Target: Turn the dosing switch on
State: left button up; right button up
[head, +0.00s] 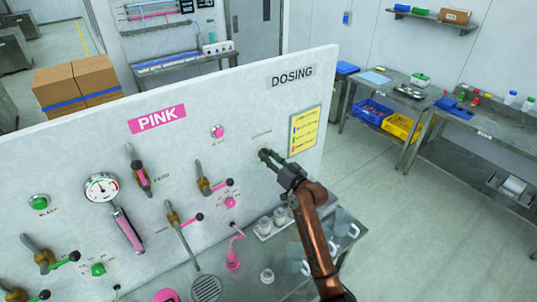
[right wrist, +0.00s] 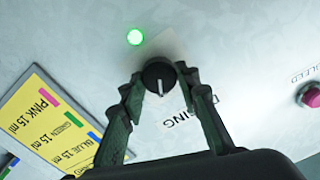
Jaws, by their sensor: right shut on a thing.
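The dosing switch (right wrist: 159,76) is a round black knob with a white pointer line on the pale panel (head: 238,107). In the right wrist view, its line points down in the picture. My right gripper (head: 266,158) reaches the panel below the DOSING sign (head: 292,76). Its two fingers (right wrist: 159,82) are shut on the knob, one on each side. A round lamp (right wrist: 135,37) beside the knob glows green. In the head view, the gripper hides the knob and I cannot make out the lamp. My left gripper is not in view.
A yellow dose chart (head: 304,130) is on the panel right of my gripper. A pink button (head: 217,131) and a valve with a pink-and-black handle (head: 204,180) are to its left. Open floor lies to the right.

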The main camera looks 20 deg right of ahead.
jog(key=shift+m, duration=0.3)
jog(key=o, duration=1.1)
jog(key=shift+o, duration=0.2)
jog(key=v, duration=1.2)
